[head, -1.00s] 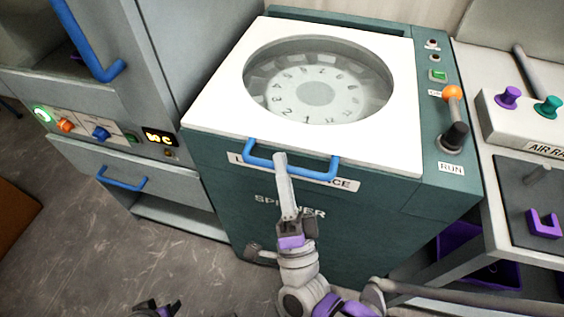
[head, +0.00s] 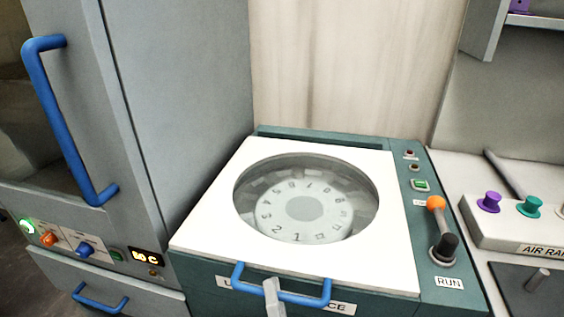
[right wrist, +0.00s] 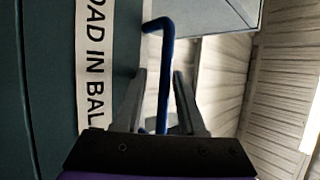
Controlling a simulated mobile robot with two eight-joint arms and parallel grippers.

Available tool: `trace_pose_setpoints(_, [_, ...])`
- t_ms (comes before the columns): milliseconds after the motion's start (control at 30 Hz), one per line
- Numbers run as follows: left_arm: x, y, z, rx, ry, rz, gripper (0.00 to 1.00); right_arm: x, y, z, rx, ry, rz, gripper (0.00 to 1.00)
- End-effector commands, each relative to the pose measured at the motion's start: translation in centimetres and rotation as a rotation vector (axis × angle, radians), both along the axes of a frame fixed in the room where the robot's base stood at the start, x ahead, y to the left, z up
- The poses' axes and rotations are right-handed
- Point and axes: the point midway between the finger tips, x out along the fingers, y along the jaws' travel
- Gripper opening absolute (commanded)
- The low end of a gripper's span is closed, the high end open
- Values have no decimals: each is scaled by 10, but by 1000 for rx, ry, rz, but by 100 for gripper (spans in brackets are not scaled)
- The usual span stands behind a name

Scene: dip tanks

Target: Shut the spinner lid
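The spinner lid (head: 215,217) is white with a round clear window and lies flat on top of the teal spinner cabinet (head: 380,307). A numbered dial shows through the window. The lid's blue handle (head: 313,298) is at its front edge. My right gripper (head: 271,288) is at this handle, seen only in part at the bottom edge. In the right wrist view, my right gripper (right wrist: 160,95) has its fingers on both sides of the blue handle (right wrist: 163,70), with gaps between bar and fingers. My left gripper is out of view.
A grey cabinet (head: 180,80) with a blue door handle (head: 60,115) stands close on the left. On the spinner's right panel is a lever with an orange knob (head: 435,202). A bench with purple and teal knobs (head: 530,205) stands at the right.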

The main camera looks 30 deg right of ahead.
Motion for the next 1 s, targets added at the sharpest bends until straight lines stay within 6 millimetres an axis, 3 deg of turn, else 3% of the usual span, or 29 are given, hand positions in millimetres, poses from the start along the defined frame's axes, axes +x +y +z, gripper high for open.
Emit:
trace_pose_setpoints(267, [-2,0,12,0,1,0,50,2,0,23,1,2,0,47])
trace_pose_setpoints(1000, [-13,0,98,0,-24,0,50,18,-15,170,-2,-3,-2,47])
